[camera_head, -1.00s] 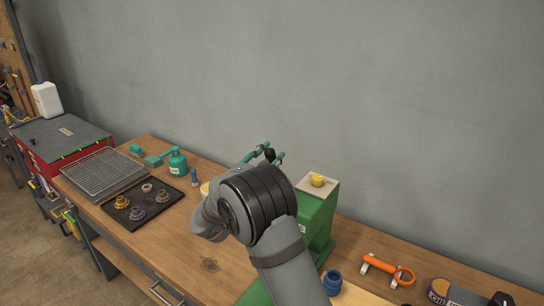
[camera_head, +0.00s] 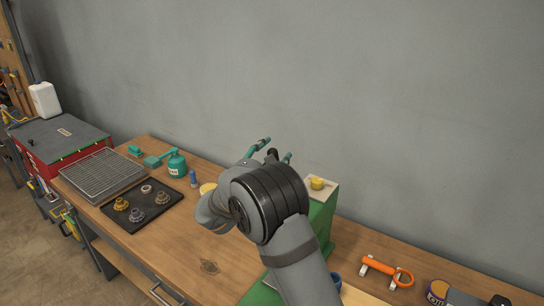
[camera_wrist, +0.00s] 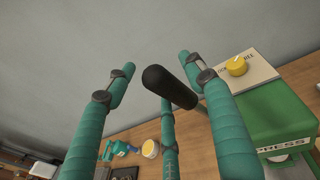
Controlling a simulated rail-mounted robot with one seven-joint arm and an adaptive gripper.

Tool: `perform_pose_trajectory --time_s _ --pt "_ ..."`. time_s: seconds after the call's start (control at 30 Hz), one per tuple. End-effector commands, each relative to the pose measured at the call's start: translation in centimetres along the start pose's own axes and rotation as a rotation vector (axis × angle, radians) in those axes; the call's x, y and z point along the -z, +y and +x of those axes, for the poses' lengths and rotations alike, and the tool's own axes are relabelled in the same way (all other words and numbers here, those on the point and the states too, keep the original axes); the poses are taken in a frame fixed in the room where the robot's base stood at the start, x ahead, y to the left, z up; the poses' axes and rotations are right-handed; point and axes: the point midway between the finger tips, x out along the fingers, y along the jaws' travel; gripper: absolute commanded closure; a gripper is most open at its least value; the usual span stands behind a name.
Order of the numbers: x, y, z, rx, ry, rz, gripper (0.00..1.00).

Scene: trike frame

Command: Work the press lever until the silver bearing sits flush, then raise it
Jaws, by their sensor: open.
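The green press (camera_head: 322,232) stands on the bench behind my arm, with a yellow knob (camera_head: 317,183) on its pale top plate. The wrist view also shows the press (camera_wrist: 272,112) at right, with a label on its side. The press lever's black grip (camera_wrist: 170,86) points up between the teal fingers of my gripper (camera_wrist: 156,75). My gripper is open around the grip, with gaps visible; I cannot tell whether any finger touches it. In the head view my gripper (camera_head: 276,148) shows only as fingertips above my arm. The silver bearing and the pressing area are hidden.
Left on the bench are a black tray (camera_head: 160,212) with several gear-like parts, a wire rack (camera_head: 103,173) and a green oil can (camera_head: 177,163). An orange-handled tool (camera_head: 387,270) and a can (camera_head: 438,290) lie right.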

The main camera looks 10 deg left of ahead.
Motion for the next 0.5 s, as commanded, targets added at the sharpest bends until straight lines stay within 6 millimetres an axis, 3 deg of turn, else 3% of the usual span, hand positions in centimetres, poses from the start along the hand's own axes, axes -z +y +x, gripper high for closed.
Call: perform_pose_trajectory --time_s 0.23,0.5 --pt "0.0 0.2 -1.1 -0.004 0.000 0.000 0.46" --pt "0.0 0.2 -6.5 -0.006 0.000 -0.001 0.46"
